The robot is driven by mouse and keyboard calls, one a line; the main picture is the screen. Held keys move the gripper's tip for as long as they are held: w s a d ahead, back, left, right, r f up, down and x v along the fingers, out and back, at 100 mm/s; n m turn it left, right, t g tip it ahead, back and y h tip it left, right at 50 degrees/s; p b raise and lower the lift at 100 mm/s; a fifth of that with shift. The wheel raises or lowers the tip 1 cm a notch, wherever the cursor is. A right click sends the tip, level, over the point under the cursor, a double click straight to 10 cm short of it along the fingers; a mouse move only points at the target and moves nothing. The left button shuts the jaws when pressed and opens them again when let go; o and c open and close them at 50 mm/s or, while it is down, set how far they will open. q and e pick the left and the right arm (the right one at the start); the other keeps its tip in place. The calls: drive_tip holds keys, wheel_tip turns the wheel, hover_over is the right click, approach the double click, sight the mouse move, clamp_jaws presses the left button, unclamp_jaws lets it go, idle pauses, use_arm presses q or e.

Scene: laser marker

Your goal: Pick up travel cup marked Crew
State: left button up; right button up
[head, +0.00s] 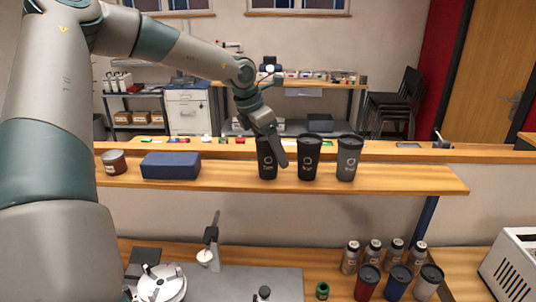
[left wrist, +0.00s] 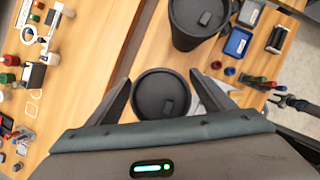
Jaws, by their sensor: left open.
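Three dark travel cups with lids stand upright in a row on the wooden shelf: a black left cup (head: 267,170), a black middle cup (head: 309,160) and a greyer right cup (head: 348,160). Each has a round mark and small lettering too small to read, so I cannot tell which says Crew. My left gripper (head: 273,150) is open at the left cup, one finger partly covering it. In the left wrist view, a cup's round lid (left wrist: 160,95) lies between the open fingers (left wrist: 160,82), without a clear grip. Another cup (left wrist: 198,20) stands just beyond. My right gripper is not in view.
A blue case (head: 171,166) and a brown-red tin (head: 115,162) sit left on the shelf (head: 225,177). Below are several steel tumblers (head: 373,252) and coloured cups (head: 398,283). A white slotted machine (head: 512,265) is at lower right. The shelf's right end is clear.

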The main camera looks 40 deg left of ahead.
use_arm(q)
drive_tip(key=shift+f, duration=0.1)
idle(0.4)
drive_tip(key=c, duration=0.8)
drive_tip(key=shift+w+r, duration=0.1)
drive_tip(key=shift+r, duration=0.1)
drive_tip(key=shift+r+b, duration=0.2)
drive_tip(key=shift+b, duration=0.1)
wheel_tip(320, 180, up, 8)
drive_tip(key=b, duration=0.3)
drive_tip(key=shift+r, duration=0.7)
